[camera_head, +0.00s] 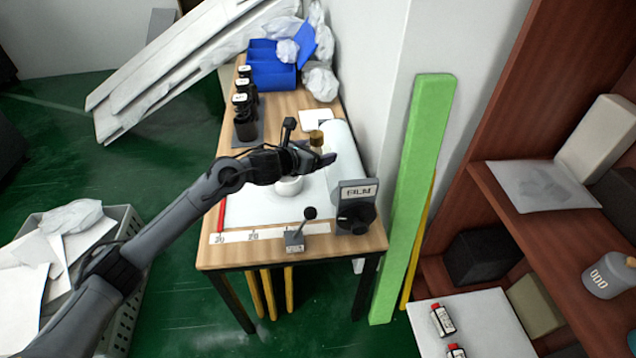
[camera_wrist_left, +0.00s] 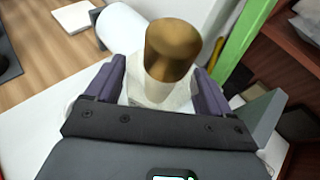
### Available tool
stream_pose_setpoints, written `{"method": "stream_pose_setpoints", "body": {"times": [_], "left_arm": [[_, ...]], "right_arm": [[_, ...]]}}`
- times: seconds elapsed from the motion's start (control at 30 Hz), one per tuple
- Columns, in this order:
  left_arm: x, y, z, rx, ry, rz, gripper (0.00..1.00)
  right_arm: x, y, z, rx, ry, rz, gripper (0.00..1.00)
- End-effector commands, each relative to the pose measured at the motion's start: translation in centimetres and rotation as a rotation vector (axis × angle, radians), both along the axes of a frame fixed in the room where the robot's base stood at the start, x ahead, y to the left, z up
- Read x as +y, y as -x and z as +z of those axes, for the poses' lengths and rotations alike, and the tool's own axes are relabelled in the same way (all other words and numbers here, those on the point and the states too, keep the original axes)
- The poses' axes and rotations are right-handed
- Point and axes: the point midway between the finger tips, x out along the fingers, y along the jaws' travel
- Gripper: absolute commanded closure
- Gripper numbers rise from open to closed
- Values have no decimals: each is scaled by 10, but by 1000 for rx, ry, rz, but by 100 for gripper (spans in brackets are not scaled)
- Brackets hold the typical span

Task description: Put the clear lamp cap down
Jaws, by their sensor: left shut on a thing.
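My left gripper (camera_head: 315,157) is over the wooden table, near the white roll. In the left wrist view its two purple fingers (camera_wrist_left: 157,88) are on either side of a piece with a gold-brown top and a clear, whitish lower part, which I take as the lamp cap (camera_wrist_left: 170,52). Its gold top also shows in the head view (camera_head: 316,137). The gripper is shut on it; the exact contact is partly hidden. A round white piece (camera_head: 289,186) stands on the white sheet below the gripper. My right gripper is not in view.
The table (camera_head: 228,258) carries a black device with a sign (camera_head: 357,206), a small lever box (camera_head: 296,237), the white roll (camera_head: 346,165), several black bottles (camera_head: 245,118) and blue bins (camera_head: 272,72). A green board (camera_head: 412,205) leans at its right. The white sheet (camera_head: 240,206) has free room.

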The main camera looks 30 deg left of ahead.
Motion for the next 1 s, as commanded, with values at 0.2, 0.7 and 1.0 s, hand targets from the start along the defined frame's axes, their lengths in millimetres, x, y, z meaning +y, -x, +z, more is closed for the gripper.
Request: {"method": "stream_pose_setpoints", "body": {"times": [0.2, 0.7, 1.0], "left_arm": [[12, 3, -4, 3, 0, 11, 52], [96, -18, -61, 0, 2, 11, 52], [118, -23, -72, -1, 0, 9, 52]], "right_arm": [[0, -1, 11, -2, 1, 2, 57], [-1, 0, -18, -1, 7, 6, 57], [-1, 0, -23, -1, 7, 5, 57]]}}
